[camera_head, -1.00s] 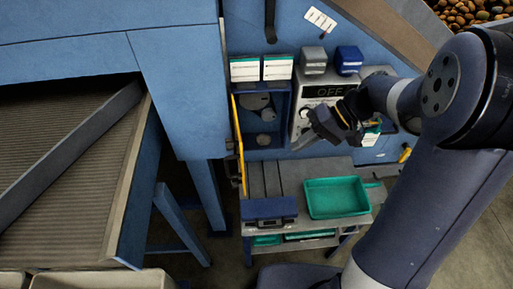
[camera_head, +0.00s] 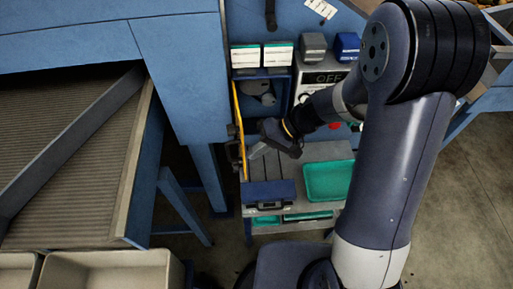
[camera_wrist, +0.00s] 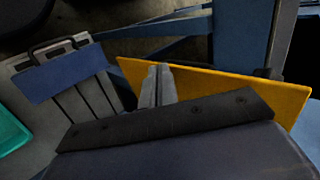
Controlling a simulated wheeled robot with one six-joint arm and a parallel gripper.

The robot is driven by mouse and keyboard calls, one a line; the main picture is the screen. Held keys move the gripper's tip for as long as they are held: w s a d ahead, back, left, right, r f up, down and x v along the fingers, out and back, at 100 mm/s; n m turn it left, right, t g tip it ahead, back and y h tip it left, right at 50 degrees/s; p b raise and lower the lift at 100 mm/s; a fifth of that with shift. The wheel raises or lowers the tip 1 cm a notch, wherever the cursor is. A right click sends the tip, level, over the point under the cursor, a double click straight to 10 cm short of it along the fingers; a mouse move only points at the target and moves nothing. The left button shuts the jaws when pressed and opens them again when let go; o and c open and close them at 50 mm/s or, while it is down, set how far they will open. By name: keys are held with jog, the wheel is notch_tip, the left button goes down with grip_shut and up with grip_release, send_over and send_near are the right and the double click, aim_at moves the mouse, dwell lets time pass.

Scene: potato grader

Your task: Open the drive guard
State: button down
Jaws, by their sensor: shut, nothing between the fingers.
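The drive guard is a yellow panel (camera_head: 238,115), seen nearly edge-on in the head view. It stands out from the left side of a blue recess (camera_head: 275,90) with round grey drive parts inside, so the guard is open. A dark handle (camera_head: 233,153) is on its left face. My gripper (camera_head: 258,150) is shut and empty, just right of the guard. In the wrist view, the shut fingers (camera_wrist: 158,85) are in front of the guard's broad yellow face (camera_wrist: 215,82). I cannot tell whether they touch it.
Below is a grey bench with a green tray (camera_head: 328,180) and a blue box with a dark handle (camera_head: 270,193). A control box with an OFF display (camera_head: 328,78) is right of the recess. A blue machine leg (camera_head: 207,175) stands at left.

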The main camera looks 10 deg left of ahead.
dwell(0.3)
jog(key=b, duration=0.1)
jog(key=a+m+t+b, duration=0.1)
jog(key=b, duration=0.1)
jog(key=shift+s+a+f, duration=0.3)
jog(key=shift+s, duration=0.1)
jog(key=a+m+b, duration=0.1)
jog(key=a+t+b, duration=0.1)
jog(key=s+a+m+b, duration=0.1)
jog(key=shift+r+m+t+y, duration=0.3)
jog(key=shift+t, duration=0.1)
jog(key=shift+d, duration=0.1)
